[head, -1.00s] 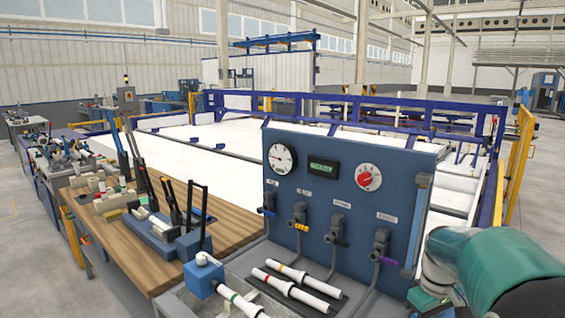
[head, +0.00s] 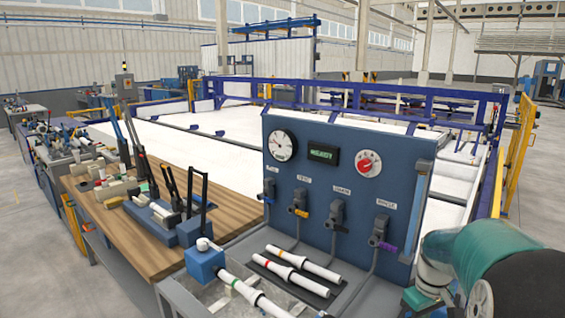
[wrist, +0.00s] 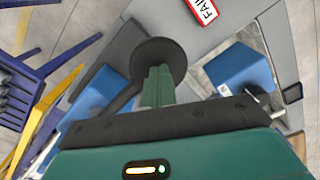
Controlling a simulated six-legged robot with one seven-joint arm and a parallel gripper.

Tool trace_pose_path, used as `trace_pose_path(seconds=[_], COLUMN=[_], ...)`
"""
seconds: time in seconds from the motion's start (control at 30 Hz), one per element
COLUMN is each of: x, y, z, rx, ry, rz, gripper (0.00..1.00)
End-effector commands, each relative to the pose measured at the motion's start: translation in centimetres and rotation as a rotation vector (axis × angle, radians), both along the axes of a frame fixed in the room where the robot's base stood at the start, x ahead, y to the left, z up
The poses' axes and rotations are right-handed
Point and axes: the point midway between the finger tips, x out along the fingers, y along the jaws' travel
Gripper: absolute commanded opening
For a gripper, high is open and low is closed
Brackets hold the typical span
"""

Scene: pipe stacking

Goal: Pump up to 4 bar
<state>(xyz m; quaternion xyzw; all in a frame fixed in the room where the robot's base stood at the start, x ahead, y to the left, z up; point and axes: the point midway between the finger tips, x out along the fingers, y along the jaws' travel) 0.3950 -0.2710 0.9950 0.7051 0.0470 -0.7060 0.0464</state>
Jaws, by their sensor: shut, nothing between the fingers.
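A blue test panel (head: 345,185) stands at the middle right in the head view. It bears a round white pressure gauge (head: 282,145), a small dark display (head: 323,155) with green text, and a red knob on a white dial (head: 368,164). The gauge needle is too small to read exactly. Several valves hang below, one at the right (head: 380,230). My gripper (wrist: 157,85) shows in the wrist view, shut and empty. A dark round disc with a bar (wrist: 155,60) appears just past its fingertips; I cannot tell whether they touch. No pump is clearly identifiable.
Two white pipes (head: 304,263) lie on a dark tray before the panel. A blue block (head: 205,261) holds another white pipe. A wooden bench (head: 140,235) with black levers stands left. A red-framed "FAIL" sign (wrist: 203,9) and blue box (wrist: 238,70) show in the wrist view.

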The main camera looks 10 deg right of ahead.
Motion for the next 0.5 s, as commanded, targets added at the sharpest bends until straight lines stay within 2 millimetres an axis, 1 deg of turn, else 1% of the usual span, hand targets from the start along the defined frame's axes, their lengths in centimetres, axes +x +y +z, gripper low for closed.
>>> trace_pose_path(seconds=[0.03, 0.1, 0.5], x=[0.0, 0.0, -0.3], y=[0.0, 0.1, 0.5], z=[0.8, 1.7, 6.6], rx=[-0.002, -0.002, -0.003], ry=[-0.004, -0.004, -0.002], rz=[0.000, 0.001, 0.001], gripper=[0.00, 0.00, 0.00])
